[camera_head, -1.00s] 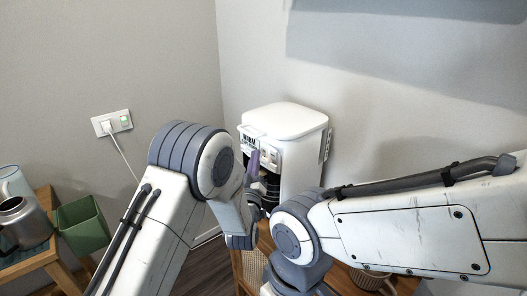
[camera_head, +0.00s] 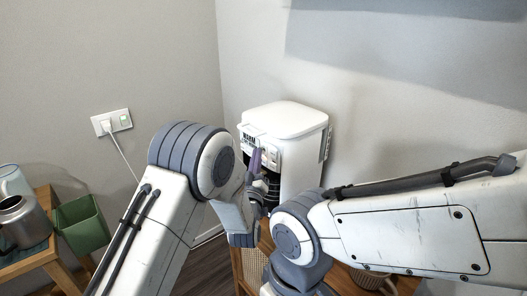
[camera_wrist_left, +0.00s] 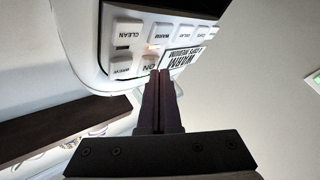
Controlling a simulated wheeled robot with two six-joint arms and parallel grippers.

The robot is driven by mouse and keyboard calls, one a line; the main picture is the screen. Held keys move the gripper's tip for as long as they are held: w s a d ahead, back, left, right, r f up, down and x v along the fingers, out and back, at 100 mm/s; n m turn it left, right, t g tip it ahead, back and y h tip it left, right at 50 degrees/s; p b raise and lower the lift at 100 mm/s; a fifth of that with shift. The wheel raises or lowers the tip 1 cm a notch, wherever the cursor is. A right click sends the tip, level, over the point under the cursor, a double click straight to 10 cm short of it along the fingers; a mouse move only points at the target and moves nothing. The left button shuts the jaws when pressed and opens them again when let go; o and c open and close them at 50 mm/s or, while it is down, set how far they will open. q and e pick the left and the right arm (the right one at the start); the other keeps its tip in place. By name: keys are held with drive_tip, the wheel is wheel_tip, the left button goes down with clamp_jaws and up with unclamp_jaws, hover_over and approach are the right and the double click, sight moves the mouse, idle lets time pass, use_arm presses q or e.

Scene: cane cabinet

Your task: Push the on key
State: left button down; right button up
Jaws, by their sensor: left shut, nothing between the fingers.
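The white coffee machine (camera_head: 295,122) stands in the corner, with a key panel on its upper front. In the left wrist view, the ON key (camera_wrist_left: 149,64) is a white key in the row nearest the fingers, and a small orange glow shows just above it. My left gripper (camera_head: 256,156) is shut and empty in front of the panel. In the left wrist view its dark fingertips (camera_wrist_left: 160,73) overlap the right edge of the ON key; I cannot tell whether they touch it. My right arm is in view, but its gripper is not.
The CLEAN key (camera_wrist_left: 128,28) and WARM key (camera_wrist_left: 161,33) lie close to the fingertips. A label plate (camera_wrist_left: 183,60) is just right of them. A wall socket (camera_head: 111,123), a green container (camera_head: 82,226) and a metal jug (camera_head: 22,222) are at the left.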

use_arm(q)
drive_tip(key=shift+w+d, duration=0.15)
drive_tip(key=shift+d, duration=0.1)
idle(0.5)
drive_tip(key=shift+a, duration=0.1)
drive_tip(key=shift+s+a+b, duration=0.3)
drive_tip(key=shift+b, duration=0.15)
drive_tip(key=shift+a, duration=0.1)
drive_tip(key=shift+s, duration=0.1)
drive_tip(key=s+a, duration=0.1)
drive_tip(key=s+a+b, duration=0.1)
drive_tip(key=a, duration=0.1)
drive_tip(key=s+a+b, duration=0.1)
drive_tip(key=shift+s+a, duration=0.25)
drive_tip(key=shift+a, duration=0.15)
